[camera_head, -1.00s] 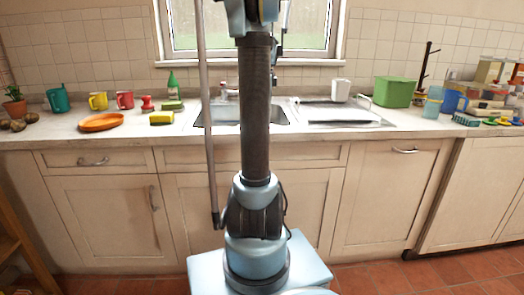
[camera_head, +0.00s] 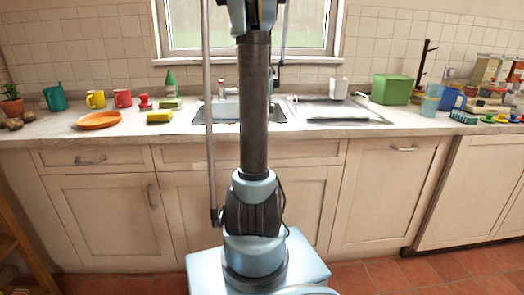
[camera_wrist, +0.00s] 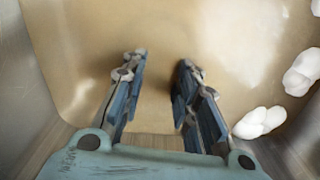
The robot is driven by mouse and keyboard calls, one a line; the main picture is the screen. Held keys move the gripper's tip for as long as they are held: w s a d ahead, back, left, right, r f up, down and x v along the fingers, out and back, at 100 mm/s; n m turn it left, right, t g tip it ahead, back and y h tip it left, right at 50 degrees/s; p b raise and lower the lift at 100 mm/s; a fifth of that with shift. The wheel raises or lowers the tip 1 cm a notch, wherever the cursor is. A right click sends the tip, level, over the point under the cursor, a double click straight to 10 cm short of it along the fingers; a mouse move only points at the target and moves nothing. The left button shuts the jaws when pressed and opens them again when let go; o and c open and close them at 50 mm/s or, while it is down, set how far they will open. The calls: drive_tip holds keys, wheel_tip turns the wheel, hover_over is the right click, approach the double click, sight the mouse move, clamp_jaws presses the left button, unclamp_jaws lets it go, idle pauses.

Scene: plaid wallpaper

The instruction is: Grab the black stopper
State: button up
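I cannot make out the black stopper in either view. The sink (camera_head: 222,113) is set in the counter below the window, and my own arm column hides part of it in the head view. My gripper (camera_wrist: 158,80) is open in the wrist view, with a clear gap between its two blue-grey fingers. Nothing shows between the fingers. They are over a smooth tan surface (camera_wrist: 230,45), which I cannot identify for certain. My gripper does not show clearly in the head view.
White rounded objects (camera_wrist: 262,120) lie at the right of the wrist view. A yellow sponge (camera_head: 159,116) and orange plate (camera_head: 98,121) are left of the sink. A white cup (camera_head: 338,88) and green box (camera_head: 390,89) stand right. Counter (camera_head: 60,130) is clear along its front.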

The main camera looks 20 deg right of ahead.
drive_tip(key=shift+s+a+f, duration=0.1)
drive_tip(key=shift+f, duration=2)
clamp_jaws()
